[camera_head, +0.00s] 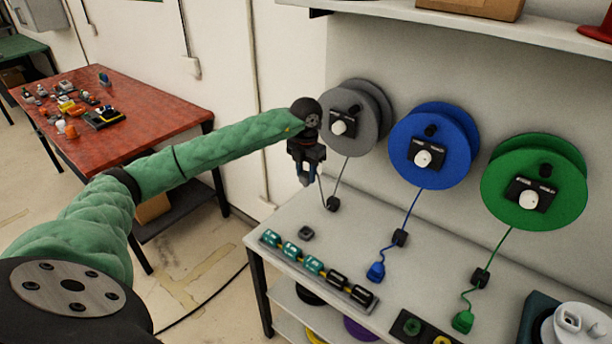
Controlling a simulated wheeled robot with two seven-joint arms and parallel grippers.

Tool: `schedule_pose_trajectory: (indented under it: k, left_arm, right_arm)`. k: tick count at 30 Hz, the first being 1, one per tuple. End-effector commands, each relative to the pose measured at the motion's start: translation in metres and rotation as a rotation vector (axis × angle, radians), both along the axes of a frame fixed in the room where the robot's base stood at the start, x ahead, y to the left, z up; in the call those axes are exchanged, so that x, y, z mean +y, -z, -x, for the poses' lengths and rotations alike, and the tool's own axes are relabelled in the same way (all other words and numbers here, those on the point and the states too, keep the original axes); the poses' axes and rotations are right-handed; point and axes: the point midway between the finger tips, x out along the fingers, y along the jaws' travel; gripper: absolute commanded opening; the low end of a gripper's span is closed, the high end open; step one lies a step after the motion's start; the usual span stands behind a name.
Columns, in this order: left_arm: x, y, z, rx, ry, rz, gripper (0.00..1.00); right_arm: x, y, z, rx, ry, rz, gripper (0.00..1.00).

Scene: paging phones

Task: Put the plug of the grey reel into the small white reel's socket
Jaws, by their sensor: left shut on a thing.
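The grey reel (356,118) is mounted on the wall panel at the back of the bench. Its cord runs down through a small dark block (333,204) and up to my left gripper (306,181). My left gripper points down above the bench's left end and is shut on the grey reel's plug, which is mostly hidden by the fingers. The small white reel (592,326) is at the bottom right corner, partly cut off by the frame. A white socket piece (569,319) shows on it. My right gripper is not in view.
A blue reel (434,145) and a green reel (535,182) hang to the right, with a blue plug (376,271) and a green plug (463,321) on their cords. A strip of teal and black connectors (318,269) lies along the bench's front. A red table (118,120) stands at left.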

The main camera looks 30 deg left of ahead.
Motion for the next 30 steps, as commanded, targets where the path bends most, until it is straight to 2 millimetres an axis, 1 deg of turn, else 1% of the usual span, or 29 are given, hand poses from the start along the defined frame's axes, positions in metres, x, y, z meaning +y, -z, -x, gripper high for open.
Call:
schedule_pose_trajectory:
  k: [6, 11, 14, 30]
  left_arm:
    - [0.000, -0.004, 0.000, 0.000, 0.000, 0.000, 0.16]
    - [0.000, -0.004, 0.000, 0.000, 0.000, 0.000, 0.16]
    - [-0.003, -0.004, 0.000, 0.000, 0.001, 0.000, 0.16]
    - [-0.053, -0.003, 0.000, -0.001, 0.003, 0.000, 0.16]
  right_arm:
    - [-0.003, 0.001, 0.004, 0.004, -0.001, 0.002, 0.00]
    - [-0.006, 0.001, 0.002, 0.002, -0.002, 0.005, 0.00]
    - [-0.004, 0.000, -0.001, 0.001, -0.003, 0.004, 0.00]
    - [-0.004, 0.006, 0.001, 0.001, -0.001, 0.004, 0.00]
